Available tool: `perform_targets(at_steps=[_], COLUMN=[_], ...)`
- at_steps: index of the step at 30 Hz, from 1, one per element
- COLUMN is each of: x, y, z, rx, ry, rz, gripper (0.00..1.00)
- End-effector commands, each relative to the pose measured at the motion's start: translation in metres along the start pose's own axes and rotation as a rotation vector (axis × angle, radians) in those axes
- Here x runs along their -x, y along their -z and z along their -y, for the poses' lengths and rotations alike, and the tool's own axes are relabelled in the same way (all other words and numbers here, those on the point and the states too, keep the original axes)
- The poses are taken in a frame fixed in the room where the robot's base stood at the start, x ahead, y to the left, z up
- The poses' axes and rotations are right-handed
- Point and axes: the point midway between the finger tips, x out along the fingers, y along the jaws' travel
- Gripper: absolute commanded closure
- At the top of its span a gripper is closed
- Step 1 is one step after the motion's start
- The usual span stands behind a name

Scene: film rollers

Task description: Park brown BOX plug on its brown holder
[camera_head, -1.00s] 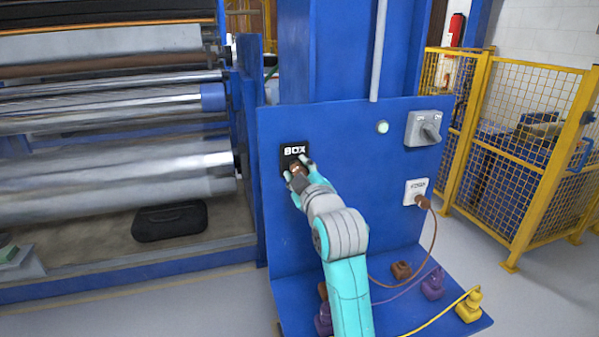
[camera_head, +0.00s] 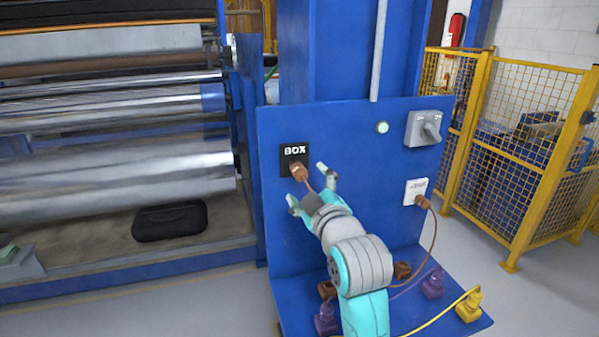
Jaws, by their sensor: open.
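The brown BOX plug (camera_head: 299,172) sits in the black socket labelled BOX (camera_head: 290,153) on the blue panel. A brown cable runs down from it behind my gripper. My gripper (camera_head: 307,184) is open and empty, with its fingers spread just below and to the right of the plug, apart from it. Two small brown blocks stand on the blue shelf, one (camera_head: 402,270) right of my arm and one (camera_head: 326,289) left of it. I cannot tell which is the plug's holder.
Another brown plug (camera_head: 421,198) is in the white socket at the right, its cable hanging to the shelf. Purple plugs (camera_head: 432,286) and a yellow plug (camera_head: 469,306) stand on the shelf with cables. A grey switch (camera_head: 426,129) juts from the panel. Metal rollers are at left.

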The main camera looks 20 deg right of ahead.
Motion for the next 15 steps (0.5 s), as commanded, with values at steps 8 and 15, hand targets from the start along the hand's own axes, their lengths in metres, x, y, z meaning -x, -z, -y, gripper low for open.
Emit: perform_targets(at_steps=[8,15], x=[0.043,0.053], y=[0.000,0.000], z=[0.000,0.000], rx=[0.000,0.000], ry=[0.000,0.000], rz=[0.000,0.000], gripper=[0.17,0.17])
